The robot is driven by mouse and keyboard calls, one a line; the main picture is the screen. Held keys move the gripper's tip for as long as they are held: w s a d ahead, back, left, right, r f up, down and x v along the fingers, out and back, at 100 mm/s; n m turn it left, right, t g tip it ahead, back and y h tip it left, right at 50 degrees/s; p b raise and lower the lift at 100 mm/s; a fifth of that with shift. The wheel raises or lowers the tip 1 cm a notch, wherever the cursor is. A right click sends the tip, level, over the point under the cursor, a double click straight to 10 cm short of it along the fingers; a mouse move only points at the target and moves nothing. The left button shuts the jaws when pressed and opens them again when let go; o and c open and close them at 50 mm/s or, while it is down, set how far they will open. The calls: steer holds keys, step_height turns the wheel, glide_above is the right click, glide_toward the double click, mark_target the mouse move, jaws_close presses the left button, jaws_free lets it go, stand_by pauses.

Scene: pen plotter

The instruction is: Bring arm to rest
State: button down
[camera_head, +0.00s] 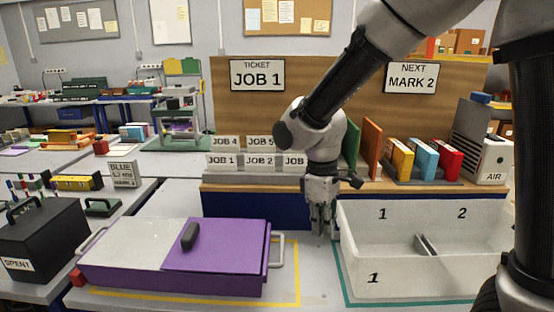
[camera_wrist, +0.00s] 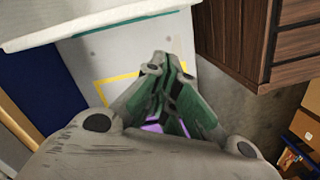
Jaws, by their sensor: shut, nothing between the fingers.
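My gripper (camera_head: 322,222) is shut and empty. In the head view it points down over the table between the purple case and the white bin. My arm comes in from the upper right. In the wrist view the closed fingers (camera_wrist: 172,75) point at the bare table, with a yellow line and a bit of purple behind them. The fingers look clear of both the case and the bin, though their height over the table is hard to tell.
The purple case (camera_head: 215,258) is left, inside a yellow outline. The white bin (camera_head: 425,270), marked 1 and 2, is right. Behind are a board with JOB 1 (camera_head: 257,75) and MARK 2 (camera_head: 411,78) signs, job cards, and colored boxes. A black SPENT box (camera_head: 45,240) stands far left.

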steer(key=s+d+r+m+t, duration=0.1)
steer(key=s+d+r+m, duration=0.3)
steer(key=d, duration=0.4)
steer(key=s+d+r+m+t, duration=0.2)
steer(key=s+d+r+m, duration=0.2)
steer(key=d, duration=0.4)
steer(key=s+d+r+m+t, duration=0.2)
steer(key=s+d+r+m, duration=0.1)
steer(key=d+r, duration=0.3)
steer(key=s+d, duration=0.1)
steer(key=d, duration=0.1)
steer(key=shift+s+d+r+m+y, duration=0.3)
steer(key=shift+s+d+m+y, duration=0.1)
